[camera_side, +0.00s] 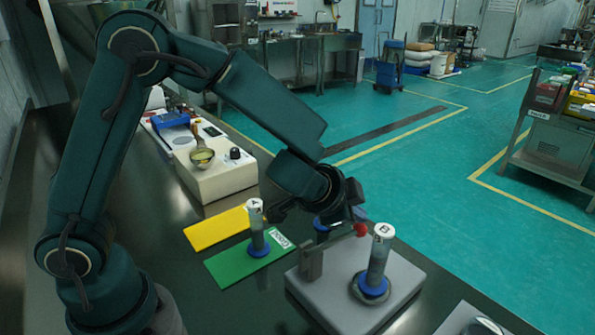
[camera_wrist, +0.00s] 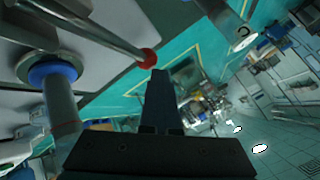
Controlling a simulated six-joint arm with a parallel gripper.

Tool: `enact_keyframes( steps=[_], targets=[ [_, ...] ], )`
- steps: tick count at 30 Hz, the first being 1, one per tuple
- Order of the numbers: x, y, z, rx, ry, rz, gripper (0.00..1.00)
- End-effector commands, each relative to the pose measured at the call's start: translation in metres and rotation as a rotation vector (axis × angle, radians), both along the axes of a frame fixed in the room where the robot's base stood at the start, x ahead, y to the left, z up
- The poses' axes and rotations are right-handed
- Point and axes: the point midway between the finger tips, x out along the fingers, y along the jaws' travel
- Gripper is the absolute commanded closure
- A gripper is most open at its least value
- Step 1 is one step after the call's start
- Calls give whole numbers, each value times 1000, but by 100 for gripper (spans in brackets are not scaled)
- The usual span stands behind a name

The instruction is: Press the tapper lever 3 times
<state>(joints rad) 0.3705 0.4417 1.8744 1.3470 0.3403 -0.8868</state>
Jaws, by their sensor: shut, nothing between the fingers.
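The tapper lever is a thin rod with a red ball (camera_side: 360,229) at its end, running from a small post (camera_side: 311,262) on a grey base (camera_side: 330,300). My gripper (camera_side: 357,212) is shut and empty, just above the red ball in the side view. In the wrist view the shut fingers (camera_wrist: 160,78) end close beside the red ball (camera_wrist: 148,58); I cannot tell whether they touch it. A grey tube labelled B (camera_side: 378,257) stands upright in a blue ring on the base, right of the lever.
A tube labelled A (camera_side: 257,230) stands on a green card (camera_side: 228,268), beside a yellow card (camera_side: 213,231). Another blue-based tube (camera_side: 322,230) is partly hidden behind my gripper. A cream device (camera_side: 215,180) with a knob stands further back.

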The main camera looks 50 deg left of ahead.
Motion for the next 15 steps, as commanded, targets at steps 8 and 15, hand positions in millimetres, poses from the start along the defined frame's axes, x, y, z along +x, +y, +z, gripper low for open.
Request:
enact_keyframes(
  steps=[8,15],
  targets=[
    [0,0,13,-2,-2,2,100],
    [0,1,27,-1,-3,3,100]
  ],
)
